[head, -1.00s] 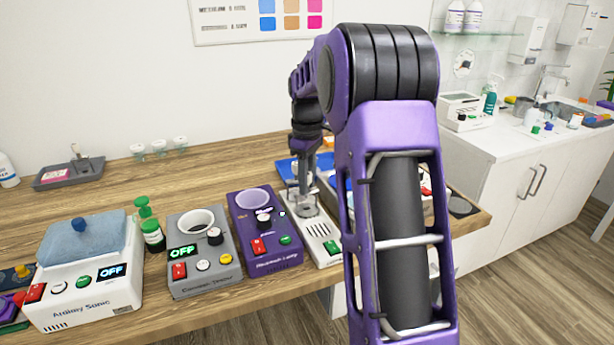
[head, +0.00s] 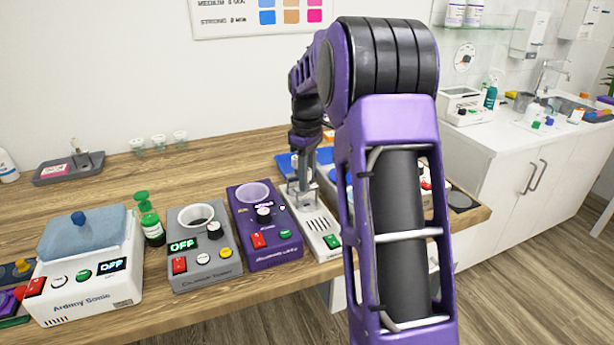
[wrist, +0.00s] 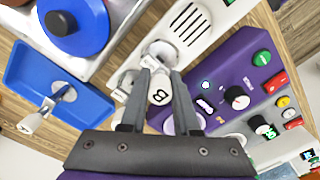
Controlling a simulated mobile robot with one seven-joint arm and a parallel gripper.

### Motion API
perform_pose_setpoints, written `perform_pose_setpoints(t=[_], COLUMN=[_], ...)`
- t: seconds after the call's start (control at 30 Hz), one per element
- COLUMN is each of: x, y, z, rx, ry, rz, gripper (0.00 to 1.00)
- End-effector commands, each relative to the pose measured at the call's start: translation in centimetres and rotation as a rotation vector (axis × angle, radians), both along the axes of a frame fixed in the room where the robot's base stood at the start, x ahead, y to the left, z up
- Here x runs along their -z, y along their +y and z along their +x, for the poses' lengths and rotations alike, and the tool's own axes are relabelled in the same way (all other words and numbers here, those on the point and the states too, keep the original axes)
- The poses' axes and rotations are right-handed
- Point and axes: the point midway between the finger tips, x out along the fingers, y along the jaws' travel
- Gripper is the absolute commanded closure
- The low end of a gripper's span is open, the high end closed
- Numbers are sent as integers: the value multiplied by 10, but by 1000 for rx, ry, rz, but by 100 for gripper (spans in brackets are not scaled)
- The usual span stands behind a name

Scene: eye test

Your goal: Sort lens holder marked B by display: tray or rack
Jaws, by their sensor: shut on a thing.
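My gripper (wrist: 158,78) is shut on the white lens holder marked B (wrist: 161,92); the B tag faces the wrist camera between the fingers. A pale round part shows just beyond the tag, over the white slotted device (wrist: 187,22). I cannot tell whether the holder touches that device. In the head view my gripper (head: 302,190) points down over the back of the white device (head: 313,222); the holder is too small to make out there. A blue tray (wrist: 28,68) holds another lens holder (wrist: 36,119). No readable display shows on the white device, and I cannot identify a rack.
A purple device (head: 270,222) stands left of the white one, then a grey device (head: 205,255) reading OFF, a green bottle (head: 151,222) and a white cleaner (head: 88,275) reading OFF. A blue round lid (wrist: 78,28) is near the tray.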

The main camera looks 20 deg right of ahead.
Motion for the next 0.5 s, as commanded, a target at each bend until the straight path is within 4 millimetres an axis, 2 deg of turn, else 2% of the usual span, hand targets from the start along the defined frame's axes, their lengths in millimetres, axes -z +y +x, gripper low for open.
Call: perform_pose_setpoints(t=[0.2, 0.23, 0.4, 0.5], x=[3, 3, 3, 3], y=[0, 0, 0, 0], z=[0, 0, 0, 0], rx=[0, 0, 0, 0], ry=[0, 0, 0, 0], rz=[0, 0, 0, 0], gripper=[100, 67, 36, 35])
